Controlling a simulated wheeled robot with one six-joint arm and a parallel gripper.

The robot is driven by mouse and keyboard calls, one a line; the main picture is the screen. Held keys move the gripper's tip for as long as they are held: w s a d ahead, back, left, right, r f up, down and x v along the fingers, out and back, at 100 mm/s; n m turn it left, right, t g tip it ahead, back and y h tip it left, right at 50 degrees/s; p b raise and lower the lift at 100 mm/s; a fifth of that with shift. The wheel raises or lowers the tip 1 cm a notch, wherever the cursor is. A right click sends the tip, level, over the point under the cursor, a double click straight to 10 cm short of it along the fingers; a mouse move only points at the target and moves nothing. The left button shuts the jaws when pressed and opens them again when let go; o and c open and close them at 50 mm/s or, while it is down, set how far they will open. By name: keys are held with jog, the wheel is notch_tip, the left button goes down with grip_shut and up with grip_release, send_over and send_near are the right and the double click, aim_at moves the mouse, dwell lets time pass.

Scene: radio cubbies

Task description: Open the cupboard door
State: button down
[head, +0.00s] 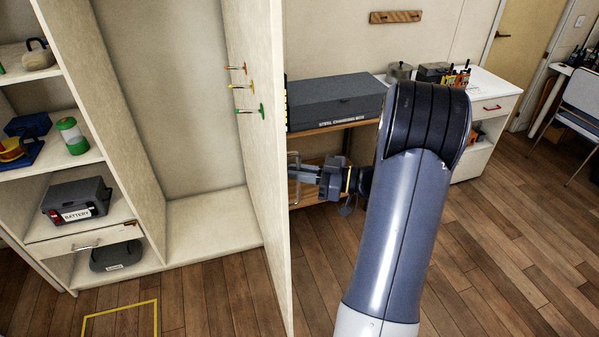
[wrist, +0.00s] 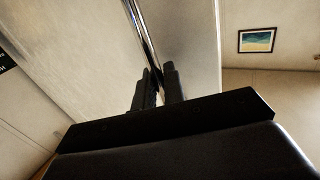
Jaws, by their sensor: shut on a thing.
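The cupboard door (head: 262,170) stands swung out from the cupboard (head: 205,225), nearly edge-on in the head view, so the tall empty bay behind it shows. The door handle (head: 293,168) is on its outer face, at the right. My gripper (head: 305,174) is at that face and shut on the handle. In the wrist view the handle (wrist: 145,38) is a shiny bar that runs down to between the two dark fingers (wrist: 158,88). The exact contact is partly hidden by the fingers.
Open shelves (head: 60,165) with a battery box (head: 76,201) and a green lantern (head: 73,136) are at the left. Hooks (head: 244,86) are on the door's inner face. A workbench with a grey case (head: 335,101) stands behind my arm. The wood floor (head: 490,235) at the right is clear.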

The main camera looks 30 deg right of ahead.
jog(key=c, duration=1.6)
grip_release()
jog(key=shift+c, duration=0.2)
jog(key=b+v, duration=0.2)
jog(key=v, duration=0.8)
jog(key=shift+s+d, duration=0.2)
jog(key=shift+d, duration=0.1)
